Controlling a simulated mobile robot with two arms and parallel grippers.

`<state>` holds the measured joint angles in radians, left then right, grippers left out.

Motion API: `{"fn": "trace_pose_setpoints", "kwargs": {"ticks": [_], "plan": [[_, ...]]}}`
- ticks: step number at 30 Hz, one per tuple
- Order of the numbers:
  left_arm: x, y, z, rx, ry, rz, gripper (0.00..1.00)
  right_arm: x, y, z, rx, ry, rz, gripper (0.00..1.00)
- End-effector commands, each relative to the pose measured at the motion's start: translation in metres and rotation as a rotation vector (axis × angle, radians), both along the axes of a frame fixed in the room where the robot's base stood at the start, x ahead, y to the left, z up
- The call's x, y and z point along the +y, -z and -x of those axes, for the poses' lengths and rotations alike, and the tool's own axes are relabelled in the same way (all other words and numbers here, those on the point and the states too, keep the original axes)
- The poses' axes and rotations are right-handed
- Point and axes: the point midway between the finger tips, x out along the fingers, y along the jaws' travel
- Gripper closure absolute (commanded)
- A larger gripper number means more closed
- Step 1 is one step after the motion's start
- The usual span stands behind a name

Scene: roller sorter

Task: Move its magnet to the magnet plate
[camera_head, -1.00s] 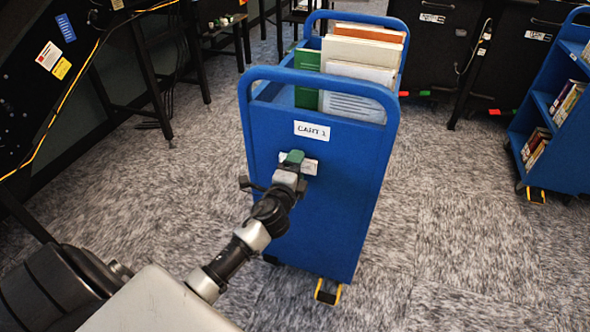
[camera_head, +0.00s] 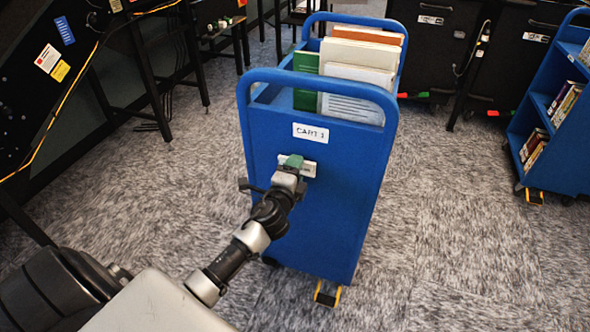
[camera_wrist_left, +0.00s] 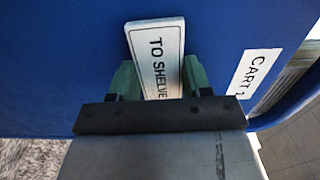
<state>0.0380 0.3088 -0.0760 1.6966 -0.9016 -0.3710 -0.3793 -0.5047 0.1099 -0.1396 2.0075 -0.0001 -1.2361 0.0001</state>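The magnet is a white rectangular tag lettered "TO SHELVE" in the left wrist view (camera_wrist_left: 158,45). It lies against the blue end panel of the cart (camera_head: 330,220), below the "CART 1" label (camera_head: 310,133). In the head view only part of the magnet (camera_head: 311,170) shows beside the fingers. My left gripper (camera_head: 292,161) has its green fingers (camera_wrist_left: 162,85) on both long edges of the magnet, with no clear gap, so it looks shut on it. The magnet's lower end is hidden by the gripper. My right gripper is not in view. I cannot make out a magnet plate.
Books (camera_head: 362,55) stand in the cart top. A second blue cart (camera_head: 553,150) is at the right. Black bins (camera_head: 440,45) stand behind. A black machine (camera_head: 50,90) with a yellow cable is at the left. Carpet is free on both sides of the cart.

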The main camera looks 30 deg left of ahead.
Motion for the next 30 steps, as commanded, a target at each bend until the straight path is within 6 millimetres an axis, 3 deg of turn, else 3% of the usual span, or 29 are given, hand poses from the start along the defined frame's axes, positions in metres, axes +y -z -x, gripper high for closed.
{"fn": "trace_pose_setpoints", "kwargs": {"ticks": [1,4,5,12,30], "plan": [[0.0000,0.0001,0.0000,0.000,0.000,0.000,0.69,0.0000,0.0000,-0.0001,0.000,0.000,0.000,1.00],[0.0000,0.0001,0.0000,0.000,0.000,0.000,0.84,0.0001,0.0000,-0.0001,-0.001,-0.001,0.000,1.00],[0.0000,-0.0001,0.0000,0.000,0.000,0.000,0.55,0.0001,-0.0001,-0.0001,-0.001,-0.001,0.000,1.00],[0.0000,-0.0001,0.0000,0.000,0.000,0.000,0.90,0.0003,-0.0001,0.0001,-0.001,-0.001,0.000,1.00],[-0.0017,-0.0001,0.0066,0.000,0.000,0.000,0.90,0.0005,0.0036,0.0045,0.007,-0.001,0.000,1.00]]}}
